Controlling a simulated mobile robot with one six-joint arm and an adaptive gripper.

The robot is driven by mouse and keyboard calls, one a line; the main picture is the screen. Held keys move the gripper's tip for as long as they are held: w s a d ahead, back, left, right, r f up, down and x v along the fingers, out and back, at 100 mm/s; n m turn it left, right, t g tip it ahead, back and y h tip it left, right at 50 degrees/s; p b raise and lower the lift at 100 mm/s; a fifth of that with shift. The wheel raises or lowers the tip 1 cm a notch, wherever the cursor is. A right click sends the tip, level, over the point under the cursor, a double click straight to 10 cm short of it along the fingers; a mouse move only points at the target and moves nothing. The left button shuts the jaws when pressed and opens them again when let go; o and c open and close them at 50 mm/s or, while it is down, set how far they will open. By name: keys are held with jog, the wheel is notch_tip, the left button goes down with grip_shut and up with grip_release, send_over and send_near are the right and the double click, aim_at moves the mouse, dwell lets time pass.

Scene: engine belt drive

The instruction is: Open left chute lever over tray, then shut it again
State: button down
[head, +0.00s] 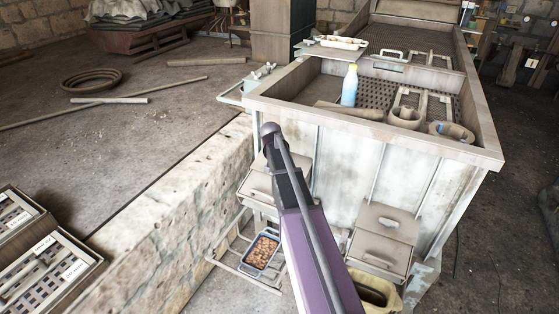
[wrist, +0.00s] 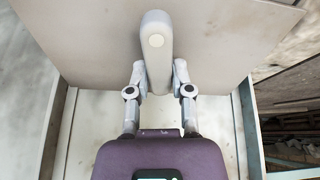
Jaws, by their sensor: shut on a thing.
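The left chute (head: 257,186) is a pale grey box on the front of the tall machine, partly hidden behind my purple arm. The tray (head: 250,268) is small and blue-rimmed, holds brown pieces, and sits on a rack below the left chute. In the wrist view, a grey rounded lever (wrist: 155,45) stands in front of a flat pale panel. My gripper (wrist: 155,85) is shut on this lever, with one finger on each side. In the head view my arm hides the gripper and lever. I cannot tell whether the chute is open.
A similar right chute (head: 384,238) with handles hangs to the right, above a yellowish bin (head: 375,292). A stone wall (head: 175,205) runs along the left. Cases (head: 45,265) lie at lower left.

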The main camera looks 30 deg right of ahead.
jog(key=c, duration=0.5)
grip_release()
jog(key=shift+n, duration=0.5)
jog(key=shift+w+a+n+y, duration=0.1)
jog(key=shift+a+n+y, duration=0.1)
jog(key=shift+n, duration=0.75)
jog(key=shift+w+a+n+y, duration=0.1)
jog(key=shift+n+y, duration=0.1)
jog(key=shift+n, duration=0.75)
jog(key=s+p+v, duration=0.1)
jog(key=p+v, duration=1.2)
jog(key=v, duration=0.1)
jog(key=s+a+f+n+g+y+b, duration=0.1)
jog(key=s+a+f+b, duration=0.4)
jog(key=f+b, duration=0.1)
jog(key=s+a+f+n+b, duration=0.1)
jog(key=s+a+f+b, duration=0.5)
jog(key=f+b, duration=0.1)
jog(key=s+a+f+n+g+y+b, duration=0.1)
jog(key=s+a+f+b, duration=0.4)
jog(key=f, duration=0.4)
jog(key=shift+s+a+g+y+b, duration=0.3)
jog(key=shift+s+b, duration=0.4)
jog(key=shift+b, duration=0.5)
